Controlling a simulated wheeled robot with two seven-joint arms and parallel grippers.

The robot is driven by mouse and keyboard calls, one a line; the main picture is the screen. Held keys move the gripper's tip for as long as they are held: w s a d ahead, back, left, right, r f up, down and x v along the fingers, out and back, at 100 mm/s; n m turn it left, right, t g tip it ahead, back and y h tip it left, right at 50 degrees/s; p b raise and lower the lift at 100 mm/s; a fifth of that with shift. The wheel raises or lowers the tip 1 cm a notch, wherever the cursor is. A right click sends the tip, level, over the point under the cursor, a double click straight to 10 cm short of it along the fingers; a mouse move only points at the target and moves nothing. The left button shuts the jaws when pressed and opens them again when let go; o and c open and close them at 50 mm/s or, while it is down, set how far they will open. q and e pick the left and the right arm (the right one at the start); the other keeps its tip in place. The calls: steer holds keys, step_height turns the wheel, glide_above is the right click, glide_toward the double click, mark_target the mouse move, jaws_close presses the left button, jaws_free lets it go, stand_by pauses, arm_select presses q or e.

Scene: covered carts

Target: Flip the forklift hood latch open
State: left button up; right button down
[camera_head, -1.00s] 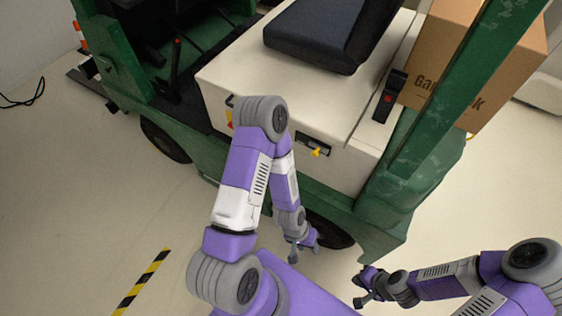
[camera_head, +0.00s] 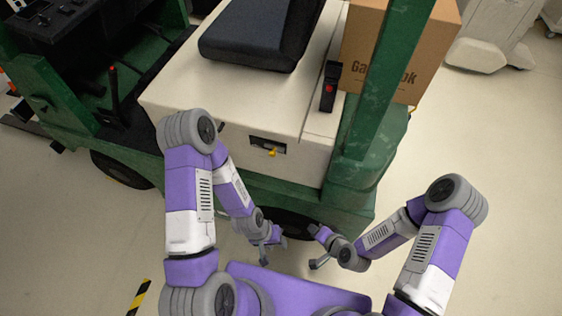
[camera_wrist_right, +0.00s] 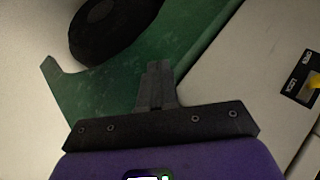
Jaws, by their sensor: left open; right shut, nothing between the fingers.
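The forklift hood (camera_head: 225,95) is the cream box under the black seat. On its front face is a dark latch plate (camera_head: 258,144) with a small yellow latch (camera_head: 272,152). In the right wrist view the plate (camera_wrist_right: 296,86), with white lettering, and the yellow latch (camera_wrist_right: 314,81) are at the right edge, partly cut off. My left gripper (camera_head: 282,238) is low in front of the forklift, below the latch, open and empty. My right gripper (camera_head: 314,230) is just right of it, also below the latch and apart from it. Its fingers (camera_wrist_right: 157,85) are shut and empty.
The green forklift frame (camera_head: 355,190) runs below and right of the hood, with a green post (camera_head: 390,80). A black seat (camera_head: 250,35) is on top. A cardboard box (camera_head: 425,50) stands behind the post.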

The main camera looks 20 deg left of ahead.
steer(key=w+a+r+m+t+y, duration=0.2)
steer(key=a+r+m+t, duration=0.1)
steer(key=r, duration=0.4)
steer(key=w+a+r+m+t+y+p, duration=0.1)
steer(key=a+r+m+t, duration=0.1)
steer(key=r+m+t, duration=0.3)
step_height(320, 180, up, 2)
steer(key=shift+w+a+r+t+y+p, duration=0.1)
steer(key=shift+w+a+t+y+p, duration=0.25)
steer(key=shift+t, duration=0.65)
steer(key=shift+w+a, duration=0.1)
glide_toward(276, 150)
steer(key=w+d, duration=0.1)
steer(key=w, duration=0.2)
steer(key=shift+w+a+r, duration=0.1)
steer(key=shift+a+r, duration=0.25)
steer(key=shift+a, duration=0.55)
steer(key=shift+a+r, duration=0.35)
steer(key=shift+a, duration=0.5)
